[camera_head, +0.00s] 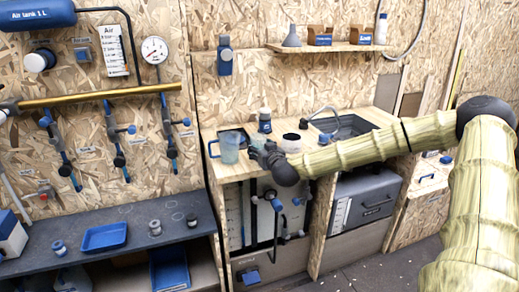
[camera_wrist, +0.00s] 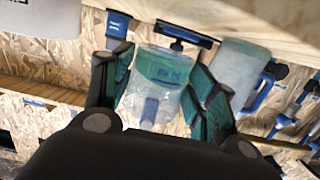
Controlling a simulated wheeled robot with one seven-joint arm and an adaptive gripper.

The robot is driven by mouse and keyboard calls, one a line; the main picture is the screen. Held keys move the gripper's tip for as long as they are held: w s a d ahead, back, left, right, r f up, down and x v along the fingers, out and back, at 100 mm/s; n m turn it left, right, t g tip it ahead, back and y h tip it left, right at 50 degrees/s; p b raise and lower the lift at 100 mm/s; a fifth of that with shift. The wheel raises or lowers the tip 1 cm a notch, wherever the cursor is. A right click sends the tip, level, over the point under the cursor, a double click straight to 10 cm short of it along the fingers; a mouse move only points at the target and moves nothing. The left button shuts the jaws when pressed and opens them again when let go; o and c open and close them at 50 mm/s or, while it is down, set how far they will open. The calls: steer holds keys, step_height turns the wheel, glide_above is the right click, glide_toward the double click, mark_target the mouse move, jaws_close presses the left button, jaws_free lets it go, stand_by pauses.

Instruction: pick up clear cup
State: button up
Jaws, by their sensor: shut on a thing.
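The clear cup (camera_wrist: 155,88) is see-through with a blue-green band. In the wrist view it sits between the two dark green fingers of my gripper (camera_wrist: 162,70), which is shut on its sides. In the head view my gripper (camera_head: 266,156) is at the front left of the wooden counter (camera_head: 222,173), and a small part of the cup (camera_head: 257,142) shows just beyond the fingers. I cannot tell whether the cup touches the counter.
A clear jug (camera_head: 229,149) with a blue handle stands just left of my gripper; it also shows in the wrist view (camera_wrist: 238,75). A bottle (camera_head: 264,121) stands behind. A sink (camera_head: 350,127) is at the right. A dark shelf (camera_head: 190,232) lies lower left.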

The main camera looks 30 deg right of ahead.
steer(key=a+v, duration=0.1)
steer(key=v, duration=1.2)
steer(key=shift+s+a+f, duration=0.15)
steer(key=shift+a+f, duration=0.1)
steer(key=shift+a, duration=0.2)
